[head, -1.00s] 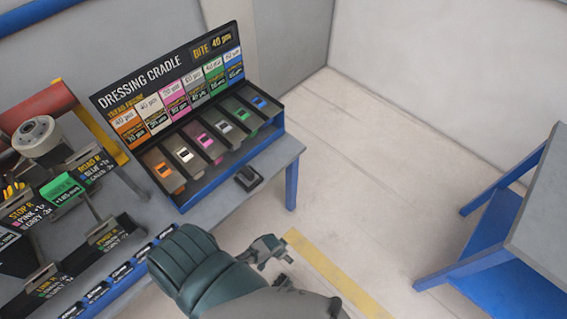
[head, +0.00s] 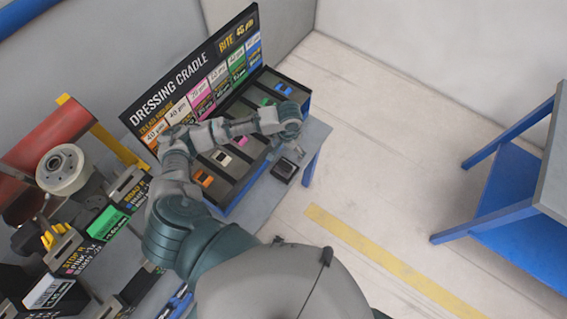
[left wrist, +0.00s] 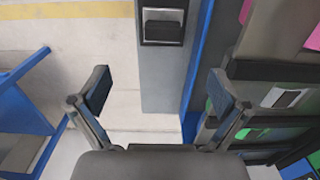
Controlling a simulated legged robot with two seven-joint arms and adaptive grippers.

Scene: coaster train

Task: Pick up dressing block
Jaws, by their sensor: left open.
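The dressing cradle (head: 218,88) stands on the bench, a black labelled rack with a row of sloping slots. Small coloured blocks sit in it: orange (head: 203,178), white (head: 221,158), pink (head: 242,140) and blue (head: 284,89). I cannot tell which one the task means. My left gripper (head: 290,125) is over the cradle's right part and front edge, its fingers hardly visible there. In the left wrist view its two fingers (left wrist: 162,92) are spread and empty. One pale-framed block (left wrist: 285,97) shows right of the right finger. My arm hides part of the slots.
A wheel (head: 62,170) and labelled boxes crowd the bench's left. A blue-framed table (head: 500,215) stands at right, with open floor between.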

